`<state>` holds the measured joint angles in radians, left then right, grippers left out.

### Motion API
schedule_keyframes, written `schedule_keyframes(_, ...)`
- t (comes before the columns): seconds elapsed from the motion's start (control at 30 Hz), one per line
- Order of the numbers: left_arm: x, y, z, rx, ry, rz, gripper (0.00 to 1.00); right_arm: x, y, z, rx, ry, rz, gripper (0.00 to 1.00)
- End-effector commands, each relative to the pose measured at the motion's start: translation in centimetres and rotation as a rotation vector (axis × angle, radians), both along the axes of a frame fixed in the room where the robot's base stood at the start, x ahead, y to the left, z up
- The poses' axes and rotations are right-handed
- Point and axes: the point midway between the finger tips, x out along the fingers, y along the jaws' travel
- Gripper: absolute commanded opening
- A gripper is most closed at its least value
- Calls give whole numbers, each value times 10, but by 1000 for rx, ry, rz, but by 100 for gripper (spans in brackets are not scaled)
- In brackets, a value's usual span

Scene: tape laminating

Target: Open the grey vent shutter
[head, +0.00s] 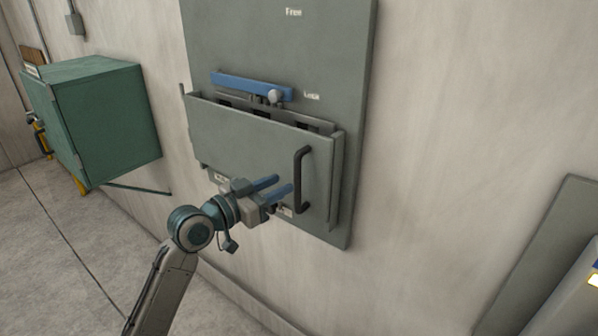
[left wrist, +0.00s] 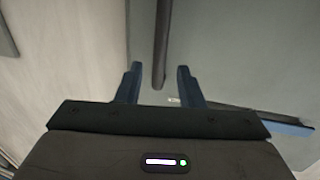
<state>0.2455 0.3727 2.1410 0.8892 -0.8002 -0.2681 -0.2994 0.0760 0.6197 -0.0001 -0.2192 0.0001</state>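The grey vent shutter (head: 245,133) is a grey plate on a grey wall panel (head: 352,120). A dark upright bar handle (head: 299,180) stands at its right end. Dark slots show just above the plate's top edge. A blue bar (head: 240,84) with a round pale knob (head: 274,97) lies across the panel above. My left gripper (head: 282,186) is open just left of the handle's lower part. In the left wrist view the handle (left wrist: 161,45) lies between the lines of the two blue fingers (left wrist: 160,82), its end near the fingertips. I cannot tell whether they touch. My right gripper is out of view.
A green cabinet (head: 105,120) is fixed at the left. A grey panel edge (head: 540,250) stands at the lower right. The pale wall (head: 450,120) right of the vent panel is bare, and the floor (head: 50,250) at lower left is clear.

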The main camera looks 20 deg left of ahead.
Motion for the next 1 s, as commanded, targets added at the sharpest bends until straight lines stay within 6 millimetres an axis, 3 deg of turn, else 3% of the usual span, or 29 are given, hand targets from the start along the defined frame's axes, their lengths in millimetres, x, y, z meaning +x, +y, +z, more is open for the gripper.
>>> schedule_keyframes(0.4,49,-30,2,-4,1,-1,34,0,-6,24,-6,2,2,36)
schedule_keyframes(0.83,57,-35,0,1,1,-1,34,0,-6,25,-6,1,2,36)
schedule_keyframes(1.0,57,-35,0,1,1,-1,3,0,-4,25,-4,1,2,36)
